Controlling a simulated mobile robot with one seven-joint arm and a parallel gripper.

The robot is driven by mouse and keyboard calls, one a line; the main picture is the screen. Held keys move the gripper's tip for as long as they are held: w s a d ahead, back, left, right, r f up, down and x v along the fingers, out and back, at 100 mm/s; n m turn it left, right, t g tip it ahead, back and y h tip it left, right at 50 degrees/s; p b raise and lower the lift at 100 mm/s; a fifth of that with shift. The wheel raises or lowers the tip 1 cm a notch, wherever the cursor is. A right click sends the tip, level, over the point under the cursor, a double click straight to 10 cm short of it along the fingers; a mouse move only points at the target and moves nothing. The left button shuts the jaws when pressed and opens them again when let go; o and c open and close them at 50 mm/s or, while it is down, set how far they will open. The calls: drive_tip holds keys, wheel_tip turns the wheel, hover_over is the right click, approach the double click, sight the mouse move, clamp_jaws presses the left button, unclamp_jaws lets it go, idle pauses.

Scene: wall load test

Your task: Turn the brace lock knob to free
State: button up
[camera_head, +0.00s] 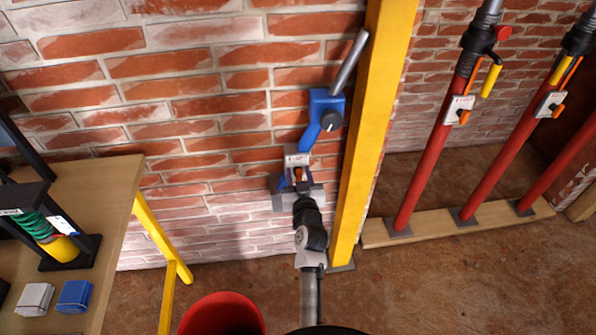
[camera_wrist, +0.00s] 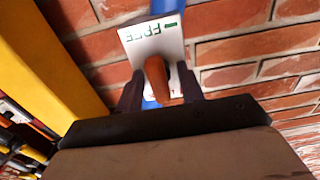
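The brace lock knob is a small orange lever (camera_wrist: 156,78) in front of a white label plate (camera_wrist: 135,38). Green text reading FREE is on the plate in the wrist view, with a green mark beside it. My gripper (camera_wrist: 160,92) reaches up to the knob with one dark finger on each side. The fingers are apart, and a gap shows on the knob's left; contact on the right is unclear. In the head view my gripper (camera_head: 300,187) is at the lower end of the blue brace (camera_head: 317,120), largely covering the knob.
A yellow post (camera_head: 368,130) stands close to the right of my gripper against the brick wall. Red props (camera_head: 437,145) stand farther right on a wooden sill (camera_head: 480,222). A red bucket (camera_head: 222,316) and a workbench (camera_head: 85,215) are on the left.

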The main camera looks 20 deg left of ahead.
drive_tip(key=c, duration=0.8)
drive_tip(key=shift+m, duration=0.3)
drive_tip(key=m, duration=0.4)
drive_tip(key=shift+d+r, duration=0.1)
drive_tip(key=shift+d, duration=0.1)
drive_tip(key=m+p, duration=0.1)
drive_tip(key=m, duration=0.3)
drive_tip(key=shift+m, duration=0.4)
drive_tip(key=m+p, duration=0.1)
drive_tip(key=m, duration=0.3)
drive_tip(key=shift+w+d+m+p, duration=0.1)
drive_tip(key=shift+m+p, duration=0.2)
drive_tip(key=shift+f+m+p, duration=0.2)
drive_tip(key=shift+m+p, duration=0.3)
drive_tip(key=shift+m, duration=1.4)
